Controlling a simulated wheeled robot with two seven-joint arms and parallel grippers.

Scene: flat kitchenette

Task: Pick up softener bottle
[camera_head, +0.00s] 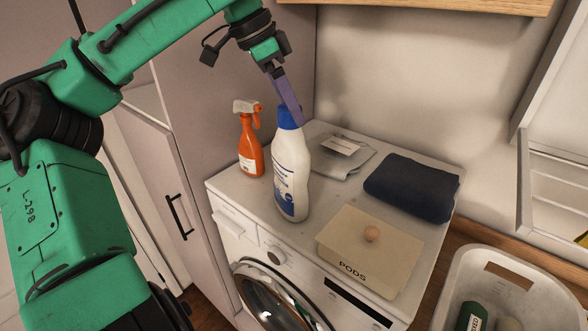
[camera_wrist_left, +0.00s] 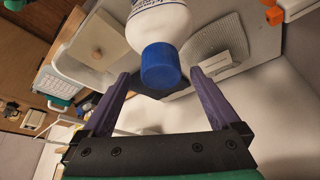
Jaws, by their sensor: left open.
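The softener bottle (camera_head: 291,178) is white with a blue cap and a blue label. It stands upright on top of the washing machine, near the front edge. My left gripper (camera_head: 299,118) is right at the bottle's cap in the head view. In the left wrist view, the gripper (camera_wrist_left: 161,85) is open, with its two purple fingers on either side of the blue cap (camera_wrist_left: 160,66) and visible space beside it. I cannot tell whether either finger touches the bottle. My right gripper is not in view.
An orange spray bottle (camera_head: 250,146) stands left of the softener. A grey cloth (camera_head: 338,157), a folded dark towel (camera_head: 412,187) and a pods box (camera_head: 370,250) share the washer top (camera_head: 240,191). A white basket (camera_head: 520,297) is at lower right. A tall cabinet stands at left.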

